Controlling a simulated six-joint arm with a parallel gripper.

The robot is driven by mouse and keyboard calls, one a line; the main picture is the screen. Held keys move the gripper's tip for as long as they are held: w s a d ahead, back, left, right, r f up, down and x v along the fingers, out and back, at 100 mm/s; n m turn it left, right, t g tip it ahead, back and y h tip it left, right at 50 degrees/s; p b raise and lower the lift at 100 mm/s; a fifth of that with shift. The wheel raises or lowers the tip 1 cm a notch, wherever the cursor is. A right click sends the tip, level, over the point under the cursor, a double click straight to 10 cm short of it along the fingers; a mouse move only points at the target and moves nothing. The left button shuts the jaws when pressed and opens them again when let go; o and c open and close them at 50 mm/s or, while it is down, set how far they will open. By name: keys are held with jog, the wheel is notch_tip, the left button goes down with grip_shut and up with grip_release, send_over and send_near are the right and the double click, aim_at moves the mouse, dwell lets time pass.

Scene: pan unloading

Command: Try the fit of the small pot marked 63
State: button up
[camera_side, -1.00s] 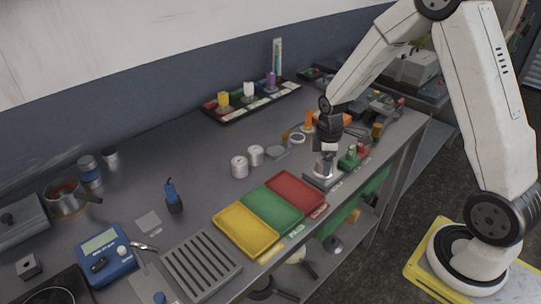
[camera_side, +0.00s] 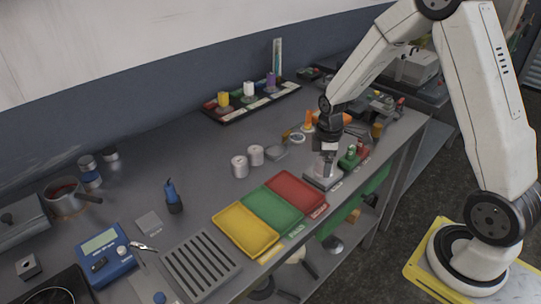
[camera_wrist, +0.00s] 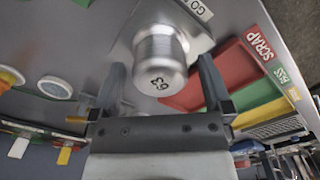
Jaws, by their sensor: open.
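The small metal pot marked 63 (camera_wrist: 160,62) stands in the wrist view with its dark number facing the camera. It is on a grey metal block (camera_wrist: 201,36) with a label starting "GO". In the side view the pot (camera_side: 324,171) is a pale cylinder on the same block (camera_side: 312,184), right of the red tray. My gripper (camera_wrist: 160,72) is open, one finger on each side of the pot, with gaps showing. In the side view my gripper (camera_side: 326,150) is just above the pot. Whether the pot is fully seated is hidden.
Red (camera_side: 295,190), green (camera_side: 272,208) and yellow (camera_side: 246,229) trays lie left of the block. Small green and red items (camera_side: 352,156) stand close on its right.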

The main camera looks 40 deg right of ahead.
jog(key=shift+r, duration=3.85)
jog(key=c, duration=0.6)
jog(key=shift+r+m, duration=0.4)
jog(key=shift+r, duration=0.1)
jog(key=c, duration=0.7)
jog(key=shift+r+m, duration=1.1)
jog(key=shift+r, duration=0.35)
grip_shut()
jog(key=shift+f, duration=0.1)
jog(key=shift+f, duration=3.25)
jog(key=shift+f, duration=0.95)
